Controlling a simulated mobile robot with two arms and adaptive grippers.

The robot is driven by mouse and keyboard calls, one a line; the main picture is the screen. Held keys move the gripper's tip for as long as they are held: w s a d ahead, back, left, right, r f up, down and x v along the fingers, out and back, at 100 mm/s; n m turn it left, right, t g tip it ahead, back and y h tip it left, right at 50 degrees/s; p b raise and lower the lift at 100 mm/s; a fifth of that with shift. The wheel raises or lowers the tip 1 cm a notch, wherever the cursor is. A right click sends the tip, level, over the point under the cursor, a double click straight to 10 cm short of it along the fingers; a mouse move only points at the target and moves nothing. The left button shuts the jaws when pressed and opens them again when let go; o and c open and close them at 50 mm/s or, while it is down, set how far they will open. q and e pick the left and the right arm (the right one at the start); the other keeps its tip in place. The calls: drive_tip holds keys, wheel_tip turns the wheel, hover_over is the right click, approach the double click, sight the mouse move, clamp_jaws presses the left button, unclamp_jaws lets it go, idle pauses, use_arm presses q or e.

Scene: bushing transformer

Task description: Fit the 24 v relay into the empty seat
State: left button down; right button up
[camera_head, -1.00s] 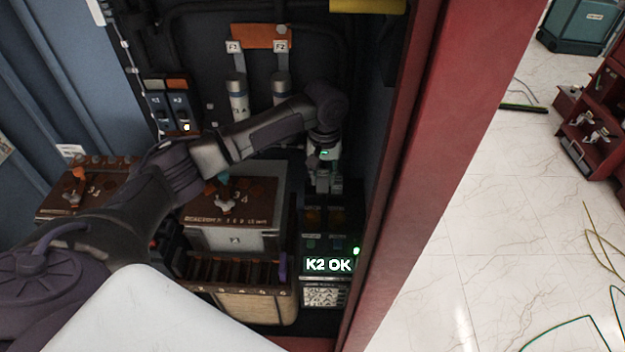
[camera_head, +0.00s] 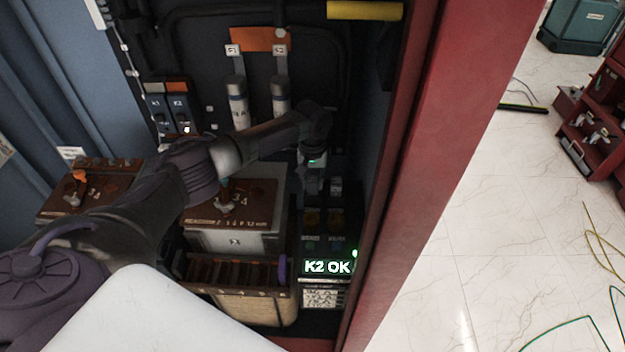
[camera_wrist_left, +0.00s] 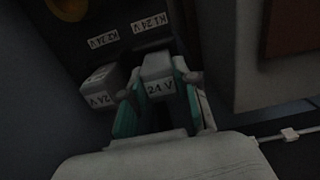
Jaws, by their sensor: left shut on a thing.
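In the left wrist view, a pale grey relay marked 24 V (camera_wrist_left: 158,80) sits between the teal fingers of my left gripper (camera_wrist_left: 158,105), which is shut on it. A dark opening (camera_wrist_left: 150,47) shows just beyond the relay, by the upside-down label K1 24 V (camera_wrist_left: 149,23). A second relay (camera_wrist_left: 100,90) sits to the left by the label K2 24 V (camera_wrist_left: 104,41). In the head view, my left gripper (camera_head: 312,187) is over the relay panel, left of the K2 relay (camera_head: 336,187). I cannot tell whether the held relay touches the seat. My right gripper is not in view.
A lit display (camera_head: 328,267) reads K2 OK below the panel. The red cabinet post (camera_head: 415,180) stands close to the right. A brown-topped transformer box (camera_head: 235,205) and a slotted wooden box (camera_head: 255,305) are left of the panel. Fuses (camera_head: 238,105) stand behind.

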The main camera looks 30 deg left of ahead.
sight(313, 179)
use_arm(q)
drive_tip(key=shift+f, duration=0.1)
drive_tip(key=c, duration=1.3)
unclamp_jaws()
drive_tip(key=o, duration=0.4)
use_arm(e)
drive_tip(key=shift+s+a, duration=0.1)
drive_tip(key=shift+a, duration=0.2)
use_arm(q)
drive_tip(key=shift+o, duration=0.2)
drive_tip(key=shift+r, duration=0.25)
wheel_tip(313, 179, up, 12)
drive_tip(key=b, duration=0.1)
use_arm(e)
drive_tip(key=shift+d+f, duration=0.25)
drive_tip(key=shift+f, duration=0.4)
use_arm(q)
drive_tip(key=shift+f, duration=0.15)
